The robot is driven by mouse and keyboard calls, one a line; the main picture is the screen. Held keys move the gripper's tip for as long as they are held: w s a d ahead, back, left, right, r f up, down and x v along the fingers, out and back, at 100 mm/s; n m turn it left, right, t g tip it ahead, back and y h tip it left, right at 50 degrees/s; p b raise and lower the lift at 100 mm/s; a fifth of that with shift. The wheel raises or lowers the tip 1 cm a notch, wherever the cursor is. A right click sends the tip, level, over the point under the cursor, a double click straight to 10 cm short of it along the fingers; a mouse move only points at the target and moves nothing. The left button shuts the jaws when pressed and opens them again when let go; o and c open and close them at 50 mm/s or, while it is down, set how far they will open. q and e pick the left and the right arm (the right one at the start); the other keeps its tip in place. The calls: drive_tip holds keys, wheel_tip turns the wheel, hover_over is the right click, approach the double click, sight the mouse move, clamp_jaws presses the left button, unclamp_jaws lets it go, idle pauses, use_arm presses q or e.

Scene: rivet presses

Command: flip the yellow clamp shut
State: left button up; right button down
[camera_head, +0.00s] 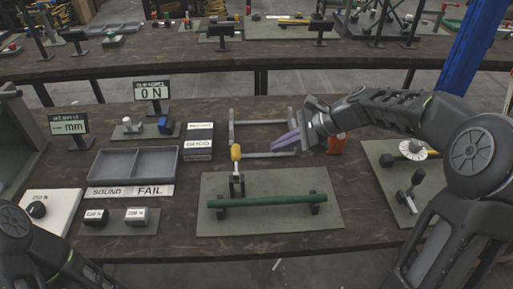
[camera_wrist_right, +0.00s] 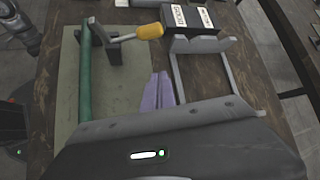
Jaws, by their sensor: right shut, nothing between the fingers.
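The clamp with the yellow grip (camera_head: 236,153) stands on the green-grey mat (camera_head: 270,183), near the left end of a green rod (camera_head: 268,201). Its lever stands up from the base, with the yellow grip at the top. In the right wrist view the yellow grip (camera_wrist_right: 149,31) sticks out from the clamp base, past the rod (camera_wrist_right: 84,75). My right gripper (camera_head: 277,145) is shut and empty, right of the yellow grip and apart from it. Its lavender fingers also show in the right wrist view (camera_wrist_right: 158,90). My left arm shows at bottom left; its gripper is out of view.
A grey frame (camera_head: 262,112) stands behind the mat, close to my right gripper. A grey divided tray (camera_head: 108,165) and label blocks (camera_head: 198,146) lie to the left. An orange-red object (camera_head: 336,144) and another mat with a dial (camera_head: 412,150) are to the right.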

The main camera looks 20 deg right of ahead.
sight(236, 161)
drive_tip(key=x, duration=0.9)
drive_tip(key=shift+a+p, duration=0.15)
drive_tip(key=shift+p, duration=0.2)
use_arm(q)
drive_tip(key=shift+r+p, duration=0.8)
drive_tip(key=shift+r, duration=0.35)
use_arm(e)
drive_tip(key=shift+s+a+r, duration=0.1)
drive_tip(key=shift+a+r, duration=0.5)
drive_tip(key=shift+r, duration=0.1)
drive_tip(key=shift+s+a+r, duration=0.15)
drive_tip(key=shift+a+r, duration=0.45)
drive_tip(key=shift+r, duration=0.1)
